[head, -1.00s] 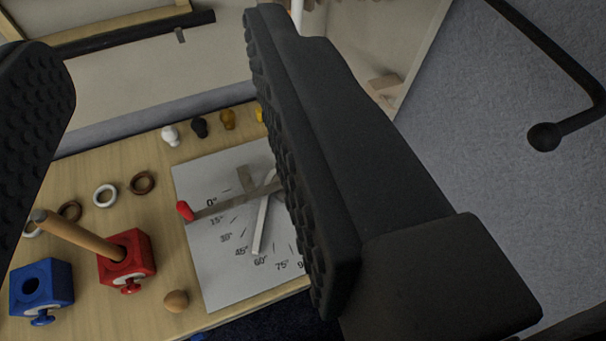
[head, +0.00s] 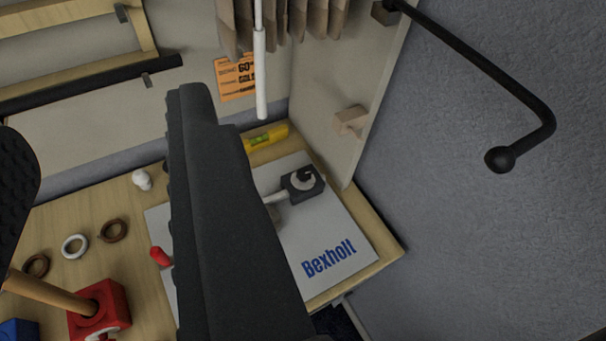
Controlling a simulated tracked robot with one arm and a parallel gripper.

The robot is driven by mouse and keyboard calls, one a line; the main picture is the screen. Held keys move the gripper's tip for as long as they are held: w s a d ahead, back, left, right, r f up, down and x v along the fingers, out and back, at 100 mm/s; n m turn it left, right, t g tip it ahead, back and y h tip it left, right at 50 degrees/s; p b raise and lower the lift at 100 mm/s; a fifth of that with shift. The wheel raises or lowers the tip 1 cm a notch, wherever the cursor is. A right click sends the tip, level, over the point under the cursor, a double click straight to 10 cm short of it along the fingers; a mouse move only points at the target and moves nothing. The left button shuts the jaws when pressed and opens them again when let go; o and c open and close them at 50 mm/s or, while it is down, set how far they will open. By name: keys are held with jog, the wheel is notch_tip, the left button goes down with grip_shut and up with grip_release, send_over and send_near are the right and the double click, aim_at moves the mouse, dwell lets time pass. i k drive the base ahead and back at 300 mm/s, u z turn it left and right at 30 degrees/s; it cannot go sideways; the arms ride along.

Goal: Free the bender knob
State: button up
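The bender is a pale plate (head: 335,225) on the wooden table, marked "Bexholt" in blue. At its far right sits a dark block (head: 318,187) with a pale round face and a dark knob (head: 304,175) on it. A pale rod runs from the block to the left, behind my finger. A red handle tip (head: 160,256) shows at the plate's left side. My gripper (head: 105,150) is open and close to the camera, with nothing seen between its fingers. Its right finger hides the plate's middle and the angle scale. Its left finger is cut by the picture edge.
Left are a red block (head: 98,308) with a wooden rod, a blue block (head: 18,332), several rings (head: 75,246) and a white knob (head: 142,180). A yellow level (head: 265,137), a hanging white rod (head: 260,75) and a side panel (head: 352,95) stand behind. A black bar (head: 490,70) juts out right.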

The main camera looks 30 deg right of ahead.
aim_at(304, 174)
jog(key=z, duration=0.55)
jog(key=k, duration=0.65)
jog(key=z, duration=0.9)
jog(key=k, duration=0.7)
jog(key=z, duration=0.25)
jog(key=i, duration=0.9)
jog(key=u, duration=1)
jog(key=i, duration=1)
jog(key=u, duration=0.4)
